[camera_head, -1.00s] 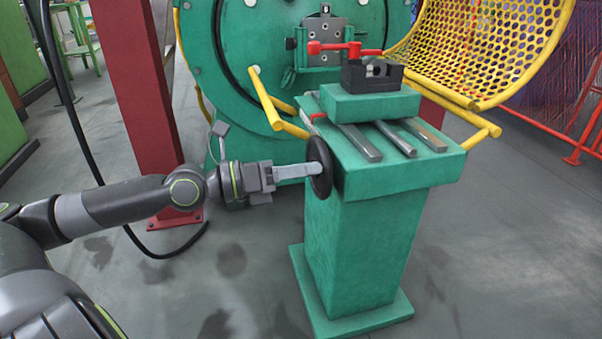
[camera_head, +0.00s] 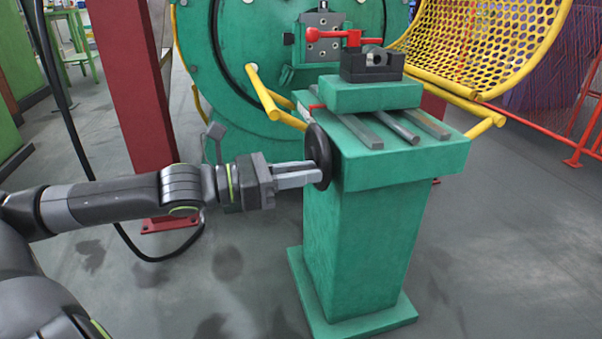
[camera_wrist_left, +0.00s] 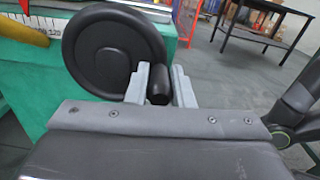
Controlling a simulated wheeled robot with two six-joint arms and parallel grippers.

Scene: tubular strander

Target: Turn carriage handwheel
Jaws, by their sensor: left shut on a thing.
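The black carriage handwheel (camera_head: 318,156) stands upright on the left side of the green pedestal (camera_head: 370,230). In the left wrist view the handwheel (camera_wrist_left: 108,50) is a black disc with a short black handle (camera_wrist_left: 158,86) at its right edge. My left gripper (camera_head: 318,172) reaches in from the left. In the left wrist view its two grey fingers (camera_wrist_left: 160,86) stand either side of the handle and are shut on it. My right gripper is in neither view.
A black clamp block (camera_head: 372,64) with a red lever sits on the carriage above parallel rails (camera_head: 384,130). Yellow bars (camera_head: 266,95) stick out behind the handwheel. A red post (camera_head: 130,80) stands behind my left arm. A yellow mesh guard (camera_head: 485,40) is at right.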

